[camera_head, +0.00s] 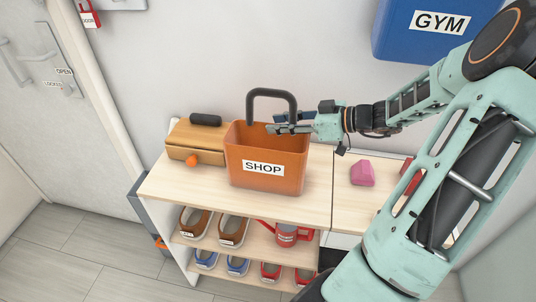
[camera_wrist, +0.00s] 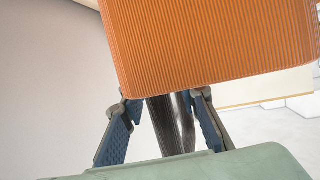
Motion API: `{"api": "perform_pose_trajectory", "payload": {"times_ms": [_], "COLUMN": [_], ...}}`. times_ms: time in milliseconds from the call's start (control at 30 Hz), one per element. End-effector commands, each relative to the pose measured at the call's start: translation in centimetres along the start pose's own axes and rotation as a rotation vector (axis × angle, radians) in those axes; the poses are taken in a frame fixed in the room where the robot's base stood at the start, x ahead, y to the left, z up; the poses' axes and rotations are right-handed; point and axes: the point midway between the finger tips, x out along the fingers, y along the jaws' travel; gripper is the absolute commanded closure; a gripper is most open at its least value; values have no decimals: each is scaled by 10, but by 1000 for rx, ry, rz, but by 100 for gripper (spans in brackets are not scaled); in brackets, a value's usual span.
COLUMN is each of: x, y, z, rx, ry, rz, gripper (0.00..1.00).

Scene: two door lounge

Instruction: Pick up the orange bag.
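The orange bag (camera_head: 270,185), labelled SHOP, stands upright on the wooden shelf top. Its dark looped handle (camera_head: 271,92) rises above the rim. My gripper (camera_head: 280,122) comes in from the right at the handle's right leg, just above the bag's rim. In the wrist view the ribbed orange wall of the bag (camera_wrist: 210,45) fills the top. The dark handle (camera_wrist: 172,125) passes between the two blue-padded fingers of my gripper (camera_wrist: 166,103). The fingers are apart, with a gap beside the handle; firm contact does not show.
A wooden box (camera_head: 198,137) with a dark roll and an orange knob sits left of the bag. A pink block (camera_head: 362,173) lies to the right. A blue GYM bag (camera_head: 415,45) hangs on the wall.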

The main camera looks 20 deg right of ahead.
Motion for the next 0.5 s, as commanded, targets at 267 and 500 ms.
{"api": "perform_pose_trajectory", "payload": {"times_ms": [267, 500], "x": [0, 0], "y": [0, 0], "z": [0, 0], "rx": [0, 0], "ry": [0, 0], "rz": [0, 0], "gripper": [100, 100]}}
